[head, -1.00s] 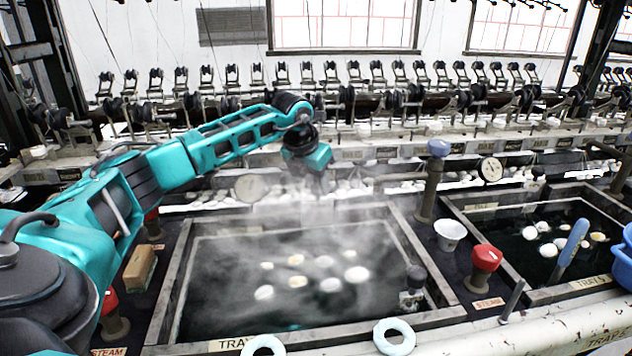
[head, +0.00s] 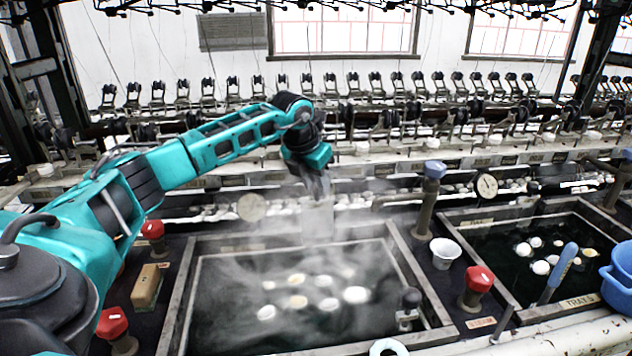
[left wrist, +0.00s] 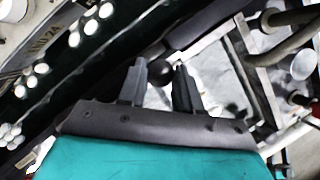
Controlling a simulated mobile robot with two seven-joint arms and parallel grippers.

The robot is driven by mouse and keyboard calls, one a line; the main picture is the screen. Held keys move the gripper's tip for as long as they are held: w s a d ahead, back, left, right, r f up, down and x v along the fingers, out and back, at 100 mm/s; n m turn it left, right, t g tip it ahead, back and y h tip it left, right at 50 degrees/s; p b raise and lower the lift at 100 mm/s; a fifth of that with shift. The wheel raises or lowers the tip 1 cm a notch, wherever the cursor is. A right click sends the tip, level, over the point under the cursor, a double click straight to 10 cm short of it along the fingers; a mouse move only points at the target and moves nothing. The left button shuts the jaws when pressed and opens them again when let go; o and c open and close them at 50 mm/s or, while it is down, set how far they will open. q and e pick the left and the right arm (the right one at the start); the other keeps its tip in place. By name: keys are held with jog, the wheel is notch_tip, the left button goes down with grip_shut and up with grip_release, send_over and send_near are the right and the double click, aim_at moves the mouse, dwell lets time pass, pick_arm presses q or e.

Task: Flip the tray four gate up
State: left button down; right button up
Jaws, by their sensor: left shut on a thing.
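My left gripper (head: 318,186) hangs above the back edge of the steaming basin (head: 402,262) in the head view. In the left wrist view its two grey fingers (left wrist: 160,82) are on either side of a round black knob (left wrist: 160,71), and the gripper is shut on it. A pale upright plate (head: 318,216), which looks like the gate, shows through the steam right below the gripper. Its lower end is blurred by steam. The basin's number cannot be read. My right gripper is not in view.
White cocoons (head: 355,295) float in the basin. A red-capped post (head: 476,285), a white cup (head: 444,252) and a blue-topped post (head: 430,190) stand to its right. A second basin (head: 545,308) and a blue bucket (head: 618,283) lie farther right. A tan block (head: 147,285) lies left.

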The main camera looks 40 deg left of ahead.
pick_arm(q)
jog(key=c, duration=1)
grip_release()
jog(key=shift+r, duration=0.4)
jog(key=shift+o, duration=1.1)
jog(key=shift+f, duration=0.2)
jog(key=v, duration=1.3)
jog(key=shift+p, duration=0.4)
